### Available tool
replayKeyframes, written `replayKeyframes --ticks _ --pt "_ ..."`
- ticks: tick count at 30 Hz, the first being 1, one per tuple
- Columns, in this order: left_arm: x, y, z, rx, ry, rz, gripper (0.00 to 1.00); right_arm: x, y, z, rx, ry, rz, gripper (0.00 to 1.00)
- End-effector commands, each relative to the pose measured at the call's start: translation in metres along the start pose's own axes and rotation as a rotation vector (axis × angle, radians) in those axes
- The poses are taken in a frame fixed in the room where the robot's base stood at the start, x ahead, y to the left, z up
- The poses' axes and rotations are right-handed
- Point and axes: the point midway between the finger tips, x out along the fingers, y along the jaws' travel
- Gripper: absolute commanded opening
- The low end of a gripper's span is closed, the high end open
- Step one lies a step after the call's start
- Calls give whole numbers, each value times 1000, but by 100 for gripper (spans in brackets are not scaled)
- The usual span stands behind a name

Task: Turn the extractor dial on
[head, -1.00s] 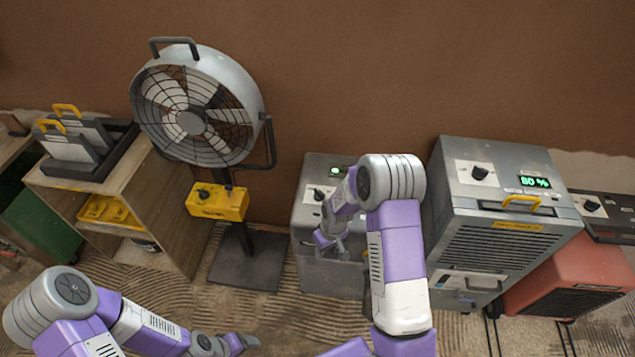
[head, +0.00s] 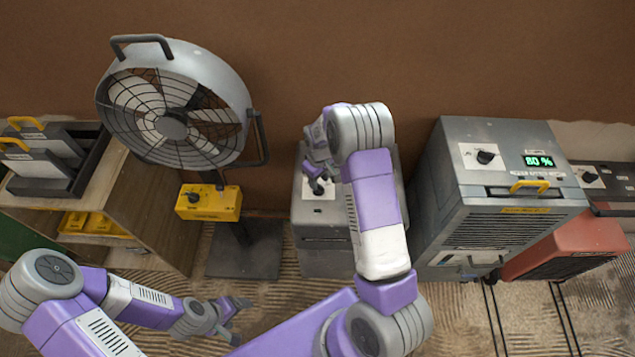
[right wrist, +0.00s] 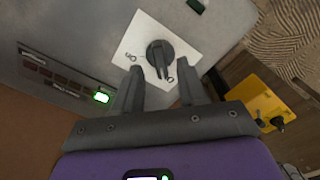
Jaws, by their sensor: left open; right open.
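The dial (right wrist: 158,52) is a dark round knob with a raised bar, on a white plate (right wrist: 145,28) with small markings that I cannot read surely. It sits on top of the grey cabinet (head: 318,213) between the fan and the large grey unit. My right gripper (right wrist: 161,72) is open. In the right wrist view its two fingers point at the dial, one to each side of its near end; I cannot tell whether they touch it. In the head view my right gripper (head: 317,182) is above the cabinet top. My left gripper (head: 238,306) is open and empty, low above the floor.
A drum fan (head: 175,115) with a yellow control box (head: 209,202) stands left of the cabinet. A grey unit (head: 490,225) reading 80 % stands to the right, beside a red machine (head: 575,245). A row of indicators on the cabinet has one green light (right wrist: 101,97) lit.

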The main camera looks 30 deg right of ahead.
Motion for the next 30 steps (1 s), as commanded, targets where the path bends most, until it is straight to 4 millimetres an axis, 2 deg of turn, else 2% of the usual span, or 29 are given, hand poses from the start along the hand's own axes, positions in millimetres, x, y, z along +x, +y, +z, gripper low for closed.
replayKeyframes --ticks 1,6,16,24,30 --pt "2 -1 0 0 0 0 77 10 0 1 0 -2 -1 42" --pt "4 -2 -1 0 1 0 77 26 -1 0 0 -1 -2 42" --pt "4 -1 -1 0 1 0 77 30 0 0 1 1 -1 42" --pt "4 -1 -1 0 1 0 77 30 0 0 1 1 -1 2" --pt "4 -1 -1 0 1 0 77 30 0 0 2 1 -1 0"
